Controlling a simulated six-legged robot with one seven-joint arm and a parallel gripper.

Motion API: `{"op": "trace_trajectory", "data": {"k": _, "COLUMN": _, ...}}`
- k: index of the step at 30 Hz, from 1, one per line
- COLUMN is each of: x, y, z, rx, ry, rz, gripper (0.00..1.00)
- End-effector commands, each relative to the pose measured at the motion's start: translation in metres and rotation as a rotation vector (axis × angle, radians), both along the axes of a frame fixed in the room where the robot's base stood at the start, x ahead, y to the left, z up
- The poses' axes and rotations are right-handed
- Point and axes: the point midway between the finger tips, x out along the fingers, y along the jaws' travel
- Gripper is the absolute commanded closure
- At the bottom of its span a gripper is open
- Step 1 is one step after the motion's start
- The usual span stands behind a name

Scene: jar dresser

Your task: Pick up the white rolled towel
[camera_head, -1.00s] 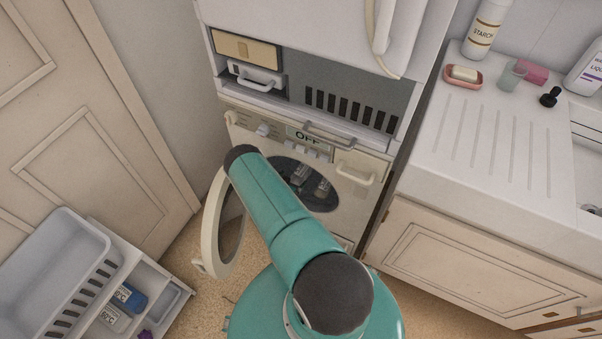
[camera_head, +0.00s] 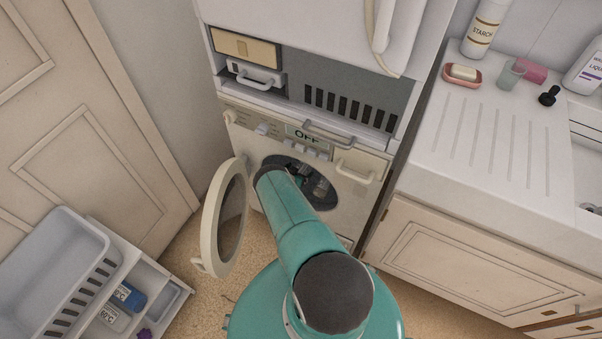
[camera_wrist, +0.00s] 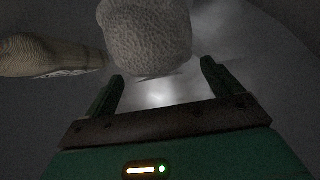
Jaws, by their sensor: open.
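In the wrist view, a pale, rough-textured rolled towel (camera_wrist: 147,36) lies just ahead of my gripper, near the top middle. My gripper (camera_wrist: 160,80) is open, with its two dark green fingers apart and nothing between them. The towel is beyond the fingertips, a little left of the middle. In the head view, my gripper (camera_head: 305,183) is partly seen inside the round opening of the washing machine (camera_head: 262,138). The towel cannot be made out there.
A tan cloth-like item (camera_wrist: 45,55) lies left of the towel inside the dim drum. The round washer door (camera_head: 225,215) stands open on the left. A laundry basket (camera_head: 60,250) stands on a low drawer unit. A counter (camera_head: 480,150) is at the right.

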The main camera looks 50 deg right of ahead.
Motion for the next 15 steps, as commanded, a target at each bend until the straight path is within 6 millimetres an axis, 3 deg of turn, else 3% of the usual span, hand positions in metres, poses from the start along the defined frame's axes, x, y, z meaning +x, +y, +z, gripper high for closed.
{"op": "trace_trajectory", "data": {"k": 5, "x": 0.0004, "y": 0.0000, "z": 0.0004, "rx": 0.000, "ry": 0.000, "rz": 0.001, "gripper": 0.09}}
{"op": "trace_trajectory", "data": {"k": 13, "x": 0.0004, "y": 0.0001, "z": 0.0004, "rx": -0.001, "ry": -0.001, "rz": 0.001, "gripper": 0.62}}
{"op": "trace_trajectory", "data": {"k": 15, "x": 0.0006, "y": -0.0001, "z": 0.0009, "rx": -0.001, "ry": -0.001, "rz": 0.001, "gripper": 0.62}}
